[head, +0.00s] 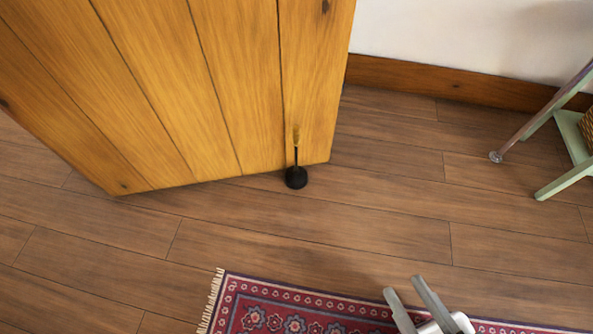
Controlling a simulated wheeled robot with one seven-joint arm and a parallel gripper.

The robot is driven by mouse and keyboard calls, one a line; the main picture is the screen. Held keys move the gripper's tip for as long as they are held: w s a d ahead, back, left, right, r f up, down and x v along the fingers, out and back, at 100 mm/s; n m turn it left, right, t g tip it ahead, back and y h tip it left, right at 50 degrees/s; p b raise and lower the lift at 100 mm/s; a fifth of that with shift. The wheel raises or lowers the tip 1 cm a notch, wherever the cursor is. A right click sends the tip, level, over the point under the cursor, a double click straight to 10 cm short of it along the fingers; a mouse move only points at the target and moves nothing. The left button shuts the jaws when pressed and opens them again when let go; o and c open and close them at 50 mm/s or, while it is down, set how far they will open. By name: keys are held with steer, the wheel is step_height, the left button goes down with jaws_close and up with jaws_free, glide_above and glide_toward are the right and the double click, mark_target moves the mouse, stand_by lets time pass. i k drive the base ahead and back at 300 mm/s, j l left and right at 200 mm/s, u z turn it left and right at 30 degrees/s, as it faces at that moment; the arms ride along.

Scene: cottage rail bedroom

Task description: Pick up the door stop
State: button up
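The door stop (296,177) is a small black round weight with a thin upright stem and a brownish top. It stands on the wood floor against the bottom edge of the wooden door (200,90), near the door's right corner. My gripper (402,285) is at the bottom of the head view, over the rug, to the right of and nearer than the door stop. Its two grey fingers are apart with nothing seen between them. It is clear of the door stop.
A patterned red rug (300,312) with a fringed edge lies in front. A pale green stand (571,135) with a basket (588,128) and a slanted thin pole (540,112) are at the right. Bare floor lies between the rug and the door.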

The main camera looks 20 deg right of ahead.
mark_target(295, 177)
steer(key=i+l, duration=0.2)
steer(key=l, duration=0.15)
steer(key=i+l, duration=0.15)
steer(key=l, duration=0.2)
steer(key=i+l, duration=0.2)
steer(key=l, duration=0.15)
steer(key=i+l, duration=0.15)
steer(key=l, duration=0.2)
steer(key=u, duration=0.45)
steer(key=l+u, duration=0.15)
steer(key=u, duration=0.35)
steer(key=l+u, duration=0.1)
steer(key=u, duration=0.35)
steer(key=l+u, duration=0.1)
steer(key=u, duration=0.35)
steer(key=i, duration=0.05)
